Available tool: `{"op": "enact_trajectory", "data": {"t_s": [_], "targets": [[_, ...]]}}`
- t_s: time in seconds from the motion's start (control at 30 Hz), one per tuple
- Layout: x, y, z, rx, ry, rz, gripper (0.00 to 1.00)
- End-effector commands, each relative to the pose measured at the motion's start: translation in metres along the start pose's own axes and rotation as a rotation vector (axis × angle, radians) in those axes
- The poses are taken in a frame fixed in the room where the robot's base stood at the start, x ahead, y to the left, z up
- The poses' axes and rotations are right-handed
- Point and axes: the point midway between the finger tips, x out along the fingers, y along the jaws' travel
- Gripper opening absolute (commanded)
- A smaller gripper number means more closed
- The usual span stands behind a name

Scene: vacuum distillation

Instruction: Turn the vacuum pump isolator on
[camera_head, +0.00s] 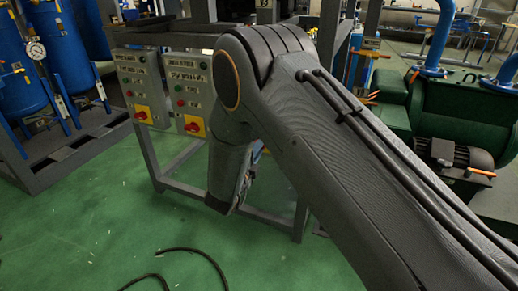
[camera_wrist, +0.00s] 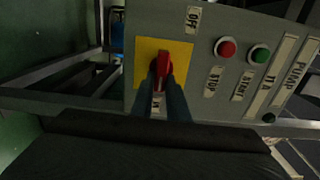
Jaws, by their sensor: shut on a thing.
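In the wrist view, a red isolator handle (camera_wrist: 163,62) sits on a yellow square plate (camera_wrist: 145,50) on a grey control panel (camera_wrist: 225,80). My gripper (camera_wrist: 162,84) is shut on the handle, with its two dark fingers reaching up from below. The handle lies roughly upright in this view, slightly tilted. An OFF label (camera_wrist: 193,18) is above right of the plate, and another label below is partly covered by the fingers. In the head view, my arm hides the gripper, and two panels each carry a red handle, the left one (camera_head: 142,115) and the right one (camera_head: 194,126).
A red STOP button (camera_wrist: 226,47) and a green START button (camera_wrist: 259,54) are right of the handle. Blue tanks (camera_head: 75,45) stand at the left and green machinery (camera_head: 435,110) at the right. A black cable (camera_head: 185,250) lies on open green floor.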

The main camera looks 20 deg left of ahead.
Motion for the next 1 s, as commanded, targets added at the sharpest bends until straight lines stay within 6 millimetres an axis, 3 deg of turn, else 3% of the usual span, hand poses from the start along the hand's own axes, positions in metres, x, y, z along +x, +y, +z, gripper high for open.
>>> {"op": "enact_trajectory", "data": {"t_s": [0.2, 0.23, 0.33, 0.67, 1.0], "targets": [[0.000, 0.001, 0.000, 0.001, 0.001, 0.001, 0.00], [0.000, 0.001, 0.000, 0.001, 0.001, 0.001, 0.18], [0.000, 0.001, 0.000, 0.000, 0.001, 0.001, 0.33], [-0.003, 0.000, 0.000, -0.001, 0.000, 0.001, 0.33], [-0.052, 0.000, 0.001, -0.002, -0.002, 0.001, 0.33]]}}
